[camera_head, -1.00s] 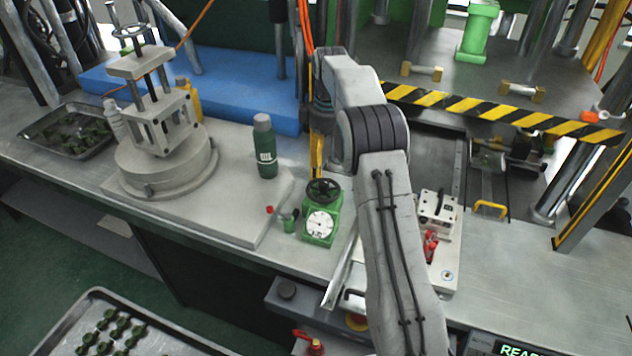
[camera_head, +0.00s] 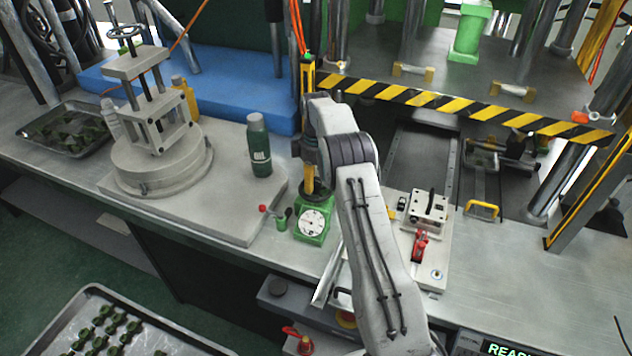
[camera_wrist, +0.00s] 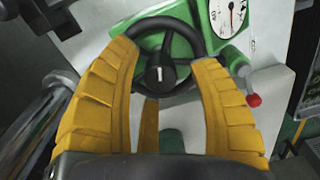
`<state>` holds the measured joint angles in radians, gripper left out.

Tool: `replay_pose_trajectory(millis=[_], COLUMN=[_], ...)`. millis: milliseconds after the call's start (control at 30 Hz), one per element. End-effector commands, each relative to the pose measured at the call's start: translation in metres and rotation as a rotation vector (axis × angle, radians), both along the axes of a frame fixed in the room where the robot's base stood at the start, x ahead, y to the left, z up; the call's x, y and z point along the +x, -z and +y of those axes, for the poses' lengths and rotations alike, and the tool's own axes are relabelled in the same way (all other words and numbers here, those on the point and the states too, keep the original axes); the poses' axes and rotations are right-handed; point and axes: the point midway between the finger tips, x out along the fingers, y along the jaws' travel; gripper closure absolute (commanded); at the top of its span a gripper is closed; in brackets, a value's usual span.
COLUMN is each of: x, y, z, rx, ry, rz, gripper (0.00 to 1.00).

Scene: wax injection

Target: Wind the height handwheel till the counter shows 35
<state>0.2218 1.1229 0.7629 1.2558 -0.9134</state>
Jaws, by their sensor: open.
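The black height handwheel (camera_wrist: 191,27) fills the upper middle of the wrist view, with a dark hub and a white mark. In the head view, the handwheel (camera_head: 318,196) is partly covered by my gripper. It sits on a green housing (camera_head: 313,238) with a white round dial (camera_head: 312,222). The dial (camera_wrist: 229,14) is cut off at the top of the wrist view; I cannot read the counter's number. My gripper (camera_wrist: 164,50) is open, its two yellow fingers on either side of the hub and over the rim. I cannot tell whether they touch it.
A lever with a red knob (camera_wrist: 254,100) is close to the right finger. A green bottle (camera_head: 259,150) stands on the pale plate (camera_head: 220,223) to the left. A fixture with a red clamp (camera_head: 420,245) is right of my arm. The striped beam (camera_head: 480,107) is behind.

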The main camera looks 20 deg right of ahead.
Motion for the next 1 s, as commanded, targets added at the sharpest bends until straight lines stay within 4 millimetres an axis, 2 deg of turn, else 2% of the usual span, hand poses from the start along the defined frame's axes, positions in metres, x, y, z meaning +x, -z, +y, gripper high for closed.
replay_pose_trajectory(millis=[200,500,533,1000], x=[-0.0002,-0.0002,-0.0002,-0.0004], y=[0.0119,0.0137,0.0137,0.0136], z=[0.0002,0.0002,0.0002,0.0002], rx=[0.000,0.000,0.000,0.001], ry=[0.000,0.000,0.000,0.000], rz=[0.000,0.000,0.000,0.001], gripper=[0.44,0.44,0.42,0.84])
